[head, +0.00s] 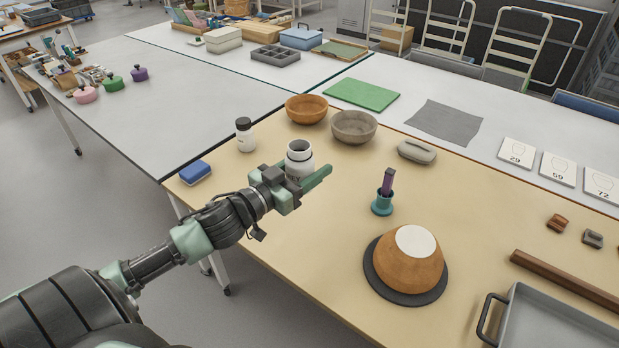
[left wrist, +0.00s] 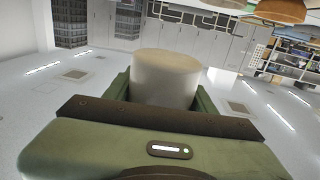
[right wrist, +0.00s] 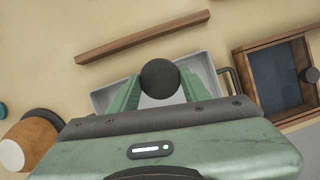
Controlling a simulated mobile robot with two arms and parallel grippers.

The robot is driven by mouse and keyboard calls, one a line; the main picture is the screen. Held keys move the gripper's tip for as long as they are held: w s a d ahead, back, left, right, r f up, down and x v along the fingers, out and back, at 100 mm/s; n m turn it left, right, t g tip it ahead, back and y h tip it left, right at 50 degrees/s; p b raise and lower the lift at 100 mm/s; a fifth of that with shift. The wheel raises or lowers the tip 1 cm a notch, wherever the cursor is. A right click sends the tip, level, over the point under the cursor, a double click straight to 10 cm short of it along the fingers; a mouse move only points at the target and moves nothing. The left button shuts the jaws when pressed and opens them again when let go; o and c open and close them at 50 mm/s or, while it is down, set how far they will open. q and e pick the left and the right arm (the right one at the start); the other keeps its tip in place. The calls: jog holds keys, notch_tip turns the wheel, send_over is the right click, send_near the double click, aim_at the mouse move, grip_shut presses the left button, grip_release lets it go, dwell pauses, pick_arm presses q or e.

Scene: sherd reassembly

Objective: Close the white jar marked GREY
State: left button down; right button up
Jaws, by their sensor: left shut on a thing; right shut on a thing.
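An open white jar (head: 299,152) without a lid is upright at the left part of the tan work mat in the head view. My left gripper (head: 312,180) is shut around it; the fingers cover part of it, and no marking is readable. The jar's pale body also shows between the fingers in the left wrist view (left wrist: 167,75). My right gripper (right wrist: 160,92) is outside the head view. In the right wrist view it is shut on a round black lid (right wrist: 160,77), above the grey tray (right wrist: 200,68).
A second white jar with a black cap (head: 245,135) stands left of the open jar. A blue sponge (head: 195,172), two bowls (head: 306,108) (head: 354,126) and a teal stand (head: 382,203) are around it. An orange pot (head: 408,262) sits nearer. A wooden bar (head: 565,280) lies at right.

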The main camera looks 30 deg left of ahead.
pick_arm(q)
jog(key=shift+r, duration=0.35)
jog(key=c, duration=1.5)
grip_release()
grip_shut()
